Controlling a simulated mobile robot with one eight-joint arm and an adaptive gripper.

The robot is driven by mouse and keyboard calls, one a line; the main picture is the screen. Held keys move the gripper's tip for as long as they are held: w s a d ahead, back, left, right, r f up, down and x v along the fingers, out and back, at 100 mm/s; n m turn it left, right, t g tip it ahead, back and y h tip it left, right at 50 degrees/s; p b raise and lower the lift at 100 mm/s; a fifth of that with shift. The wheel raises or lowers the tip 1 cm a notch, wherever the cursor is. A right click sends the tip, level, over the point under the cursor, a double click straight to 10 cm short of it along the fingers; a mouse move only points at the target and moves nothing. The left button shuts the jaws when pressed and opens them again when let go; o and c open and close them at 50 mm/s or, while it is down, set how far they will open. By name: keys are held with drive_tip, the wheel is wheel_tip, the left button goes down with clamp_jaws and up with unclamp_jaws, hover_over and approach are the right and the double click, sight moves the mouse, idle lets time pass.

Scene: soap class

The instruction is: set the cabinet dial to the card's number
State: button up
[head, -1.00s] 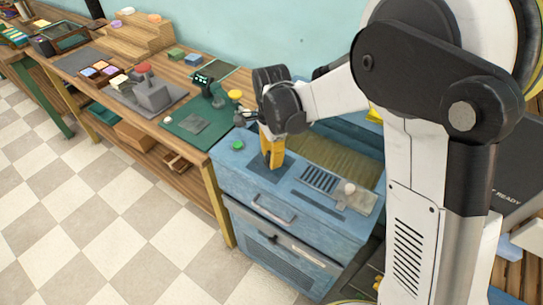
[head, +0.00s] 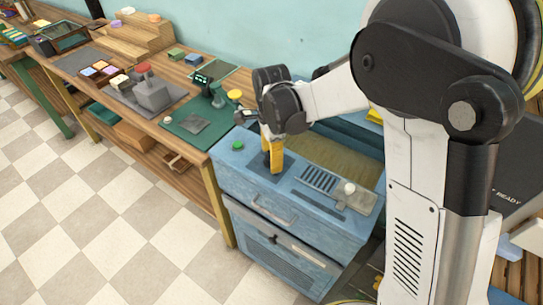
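The blue cabinet (head: 237,181) stands right of the long bench. My gripper (head: 275,166) points down with yellow fingers over a dark square panel (head: 262,176) on the cabinet top. From this side the fingers overlap, so I cannot tell whether they are apart or shut on something. I cannot make out a dial; the fingers cover part of the dark panel. A pale round knob (head: 349,188) sits on a grey plate at the cabinet's right. I cannot make out a card with a number.
A green button (head: 238,145) is on the cabinet's left corner. A slotted vent (head: 319,179) lies right of my gripper. The wooden bench (head: 190,76) holds a grey block with a red top (head: 150,92) and a green mat (head: 190,125). The tiled floor is clear.

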wheel_tip(320, 180, up, 12)
idle(0.6)
drive_tip(key=s+d+r+n+t, duration=0.3)
drive_tip(key=s+d+n+t, duration=0.4)
drive_tip(key=s+d+n, duration=0.8)
drive_tip(key=s, duration=0.3)
drive_tip(key=shift+d+r, duration=0.15)
drive_tip(key=shift+d, duration=0.1)
